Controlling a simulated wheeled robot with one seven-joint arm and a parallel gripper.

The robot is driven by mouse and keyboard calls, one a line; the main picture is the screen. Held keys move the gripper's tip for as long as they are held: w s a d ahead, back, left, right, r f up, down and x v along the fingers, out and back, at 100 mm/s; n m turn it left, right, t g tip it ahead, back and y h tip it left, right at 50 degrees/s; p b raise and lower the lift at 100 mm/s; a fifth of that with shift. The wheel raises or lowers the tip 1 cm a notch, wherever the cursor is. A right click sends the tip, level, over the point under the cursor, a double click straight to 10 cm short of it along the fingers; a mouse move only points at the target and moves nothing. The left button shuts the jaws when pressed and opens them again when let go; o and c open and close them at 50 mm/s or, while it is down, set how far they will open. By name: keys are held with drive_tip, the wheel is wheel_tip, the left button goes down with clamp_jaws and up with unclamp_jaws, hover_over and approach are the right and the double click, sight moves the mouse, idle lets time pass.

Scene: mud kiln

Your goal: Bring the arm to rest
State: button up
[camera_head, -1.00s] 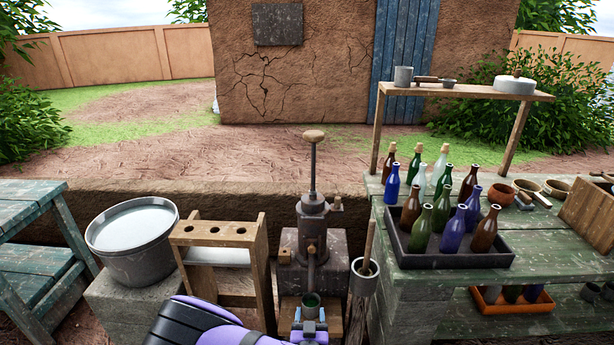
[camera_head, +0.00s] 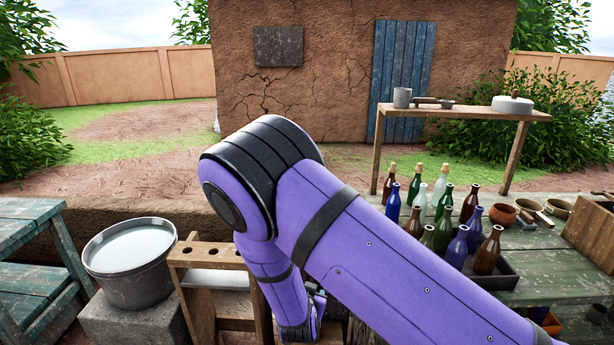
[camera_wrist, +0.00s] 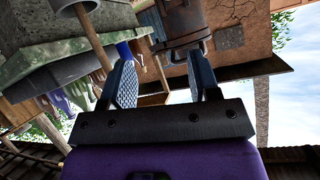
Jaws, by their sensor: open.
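My purple arm crosses the middle and right of the head view, with its bend in front of the mud wall. Its lower end hangs down beside the wooden rack, where the jaws are hard to make out. In the wrist view my gripper (camera_wrist: 163,85) is open, its two blue ridged fingers apart with nothing between them. Beyond the fingers stands the dark metal pump (camera_wrist: 182,22), which my arm hides in the head view.
A bucket (camera_head: 130,262) stands on a block at left beside the wooden rack (camera_head: 208,252). A tray (camera_head: 508,272) of bottles sits on the green table (camera_head: 560,240) at right, partly behind my arm. A shelf (camera_head: 470,112) with pots stands behind. Open ground lies behind the bucket.

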drive_tip(key=d+r+g+y, duration=0.2)
drive_tip(key=d+r, duration=0.2)
drive_tip(key=r, duration=0.9)
drive_tip(key=d+r+g+y, duration=0.2)
drive_tip(key=d+r, duration=0.3)
drive_tip(key=r, duration=0.7)
drive_tip(key=s+d+r+n+g+y, duration=0.1)
drive_tip(key=s+d+r, duration=0.4)
drive_tip(key=r, duration=0.1)
drive_tip(key=s+d+r+n, duration=0.1)
drive_tip(key=s+d+r, duration=0.3)
drive_tip(key=r, duration=0.3)
drive_tip(key=s+d+r+h, duration=0.1)
drive_tip(key=s+d+r, duration=0.1)
drive_tip(key=s+d, duration=0.2)
drive_tip(key=s+d+r+n+g+h, duration=0.1)
drive_tip(key=s+d, duration=0.3)
drive_tip(key=s, duration=0.6)
drive_tip(key=s+d+r+n+h, duration=0.1)
drive_tip(key=s+d+r, duration=0.2)
drive_tip(key=s, duration=0.4)
drive_tip(key=shift+s+d+r+g, duration=0.15)
drive_tip(key=shift+s+d+g, duration=0.1)
drive_tip(key=shift+d+g, duration=0.2)
